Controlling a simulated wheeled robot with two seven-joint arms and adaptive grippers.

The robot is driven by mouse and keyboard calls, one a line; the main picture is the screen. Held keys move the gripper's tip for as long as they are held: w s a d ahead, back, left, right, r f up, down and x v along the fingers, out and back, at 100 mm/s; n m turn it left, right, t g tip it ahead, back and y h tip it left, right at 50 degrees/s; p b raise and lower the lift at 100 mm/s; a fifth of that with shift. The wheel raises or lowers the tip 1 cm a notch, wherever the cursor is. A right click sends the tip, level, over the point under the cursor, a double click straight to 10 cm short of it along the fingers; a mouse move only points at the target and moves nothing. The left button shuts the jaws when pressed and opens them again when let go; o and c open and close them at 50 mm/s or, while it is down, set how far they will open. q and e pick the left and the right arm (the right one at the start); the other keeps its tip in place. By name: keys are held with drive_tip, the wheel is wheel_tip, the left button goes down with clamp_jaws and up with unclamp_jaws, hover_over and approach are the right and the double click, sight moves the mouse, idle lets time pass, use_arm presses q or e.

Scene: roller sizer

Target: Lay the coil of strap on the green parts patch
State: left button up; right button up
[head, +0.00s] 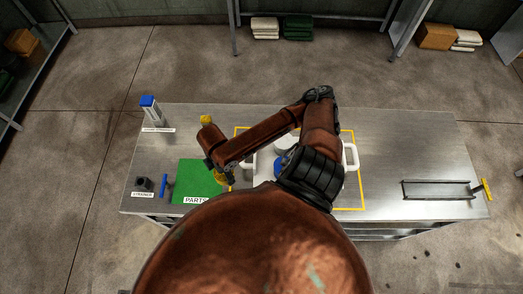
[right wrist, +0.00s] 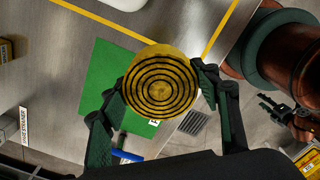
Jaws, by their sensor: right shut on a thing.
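The coil of strap (right wrist: 162,86) is a round yellow disc with black spiral rings, seen face-on in the right wrist view. My right gripper (right wrist: 158,88) is shut on it, a finger on either side. The green parts patch (head: 192,184) lies on the left part of the bench, with a PARTS label at its front edge. In the head view the coil (head: 221,179) shows at the patch's right edge, partly behind the gripper (head: 219,174). In the wrist view the patch (right wrist: 104,80) shows behind and left of the coil. The gap beneath the coil cannot be told.
A blue-handled tool (head: 165,186) and a dark block (head: 143,184) stand left of the patch. A blue-topped item (head: 149,106) stands at the back left. A yellow outline and white items lie behind my arm. A dark tray (head: 437,190) is at the right; the bench between is clear.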

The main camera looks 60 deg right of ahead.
drive_tip(key=w+a+f, duration=0.4)
drive_tip(key=w, duration=0.5)
hover_over(199, 181)
drive_tip(key=f, duration=0.5)
drive_tip(key=shift+s+d+f+p, duration=0.1)
drive_tip(key=shift+s+p, duration=0.2)
drive_tip(key=shift+p, duration=0.1)
drive_tip(key=shift+w+f, duration=0.1)
drive_tip(key=shift+f, duration=0.05)
drive_tip(key=shift+w+f, duration=0.2)
drive_tip(key=shift+f, duration=1.6)
drive_tip(key=shift+f, duration=0.1)
drive_tip(key=o, duration=1.2)
wheel_tip(199, 181, up, 12)
drive_tip(key=shift+r, duration=0.15)
